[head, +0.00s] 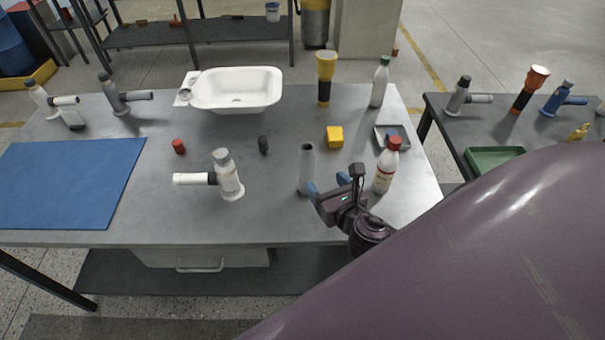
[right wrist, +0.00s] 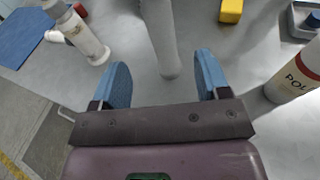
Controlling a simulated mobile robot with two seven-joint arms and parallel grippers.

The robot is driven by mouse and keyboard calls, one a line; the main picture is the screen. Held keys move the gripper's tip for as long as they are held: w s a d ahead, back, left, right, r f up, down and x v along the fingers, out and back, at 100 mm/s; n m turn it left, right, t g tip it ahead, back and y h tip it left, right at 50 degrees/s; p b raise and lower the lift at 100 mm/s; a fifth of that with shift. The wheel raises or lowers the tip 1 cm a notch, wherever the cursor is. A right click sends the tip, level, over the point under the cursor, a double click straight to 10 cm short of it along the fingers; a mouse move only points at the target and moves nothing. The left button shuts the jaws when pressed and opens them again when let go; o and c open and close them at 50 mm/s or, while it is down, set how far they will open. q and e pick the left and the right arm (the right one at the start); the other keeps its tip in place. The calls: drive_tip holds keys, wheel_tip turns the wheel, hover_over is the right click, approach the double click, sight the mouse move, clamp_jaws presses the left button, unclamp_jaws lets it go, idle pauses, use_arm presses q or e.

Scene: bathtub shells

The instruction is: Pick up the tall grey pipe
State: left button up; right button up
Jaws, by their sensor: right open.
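The tall grey pipe (head: 307,168) stands upright on the grey table near its front edge, right of the middle. In the right wrist view the pipe (right wrist: 161,40) rises just beyond the fingertips, in line with the gap between them. My right gripper (head: 328,187) is open, with blue fingers spread, close to the pipe's right side in the head view. In the right wrist view the gripper (right wrist: 163,75) holds nothing. I cannot tell if a finger touches the pipe. My left gripper is not in view.
A red-capped bottle (head: 385,166) stands close right of my right gripper. A yellow block (head: 335,136) lies behind the pipe. A grey-and-white pipe fitting (head: 228,176) stands to its left. A white basin (head: 238,89) and a yellow flashlight (head: 325,78) stand farther back.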

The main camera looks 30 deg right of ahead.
sight(310, 163)
drive_tip(key=x, duration=0.5)
drive_tip(key=shift+r+x, duration=0.1)
drive_tip(key=shift+x, duration=1.4)
drive_tip(key=shift+r+x, duration=0.15)
drive_tip(key=shift+x, duration=1.3)
drive_tip(key=shift+c, duration=0.4)
drive_tip(key=c, duration=1.2)
